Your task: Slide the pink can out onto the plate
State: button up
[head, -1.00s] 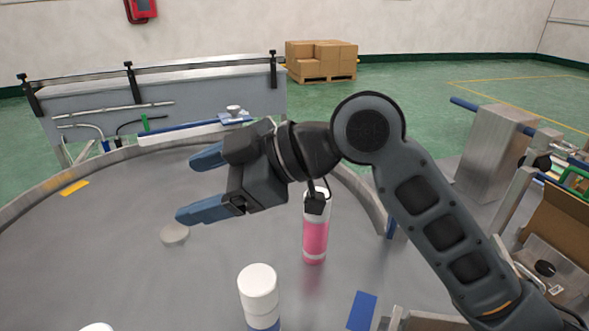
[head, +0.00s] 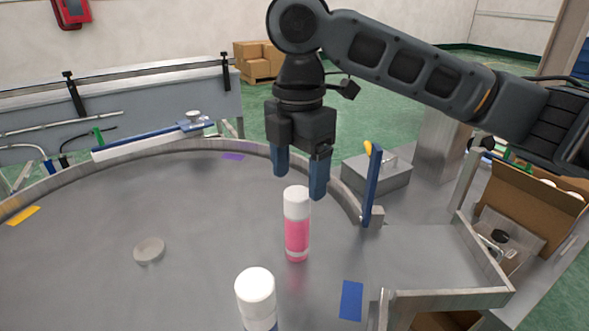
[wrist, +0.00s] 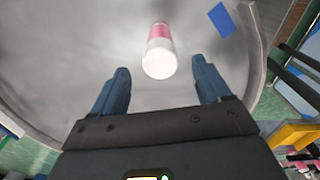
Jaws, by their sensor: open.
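The pink can (head: 297,236) with a white cap stands upright on the grey round table (head: 90,255). In the wrist view the can (wrist: 160,50) shows its white top just beyond and between the fingertips. My gripper (head: 299,186) points down with its two blue fingers apart and empty. Its fingertips are about level with the can's cap; whether they touch it cannot be told. A flat grey metal plate (head: 430,262) joins the table's right side, with a low raised edge.
A white-capped can (head: 256,297) stands in front of the pink one. A blue upright bar (head: 372,185) stands at the table's rim by the plate. A blue patch (head: 351,300) lies right of the cans, and a low disc (head: 149,250) at left. An open carton (head: 530,220) is at far right.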

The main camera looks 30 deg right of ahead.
aim_at(298, 210)
jog(key=shift+f, duration=0.1)
jog(key=shift+f+p, duration=0.5)
jog(key=shift+f, duration=3.35)
jog(key=c, duration=1.2)
jog(key=shift+c, duration=0.2)
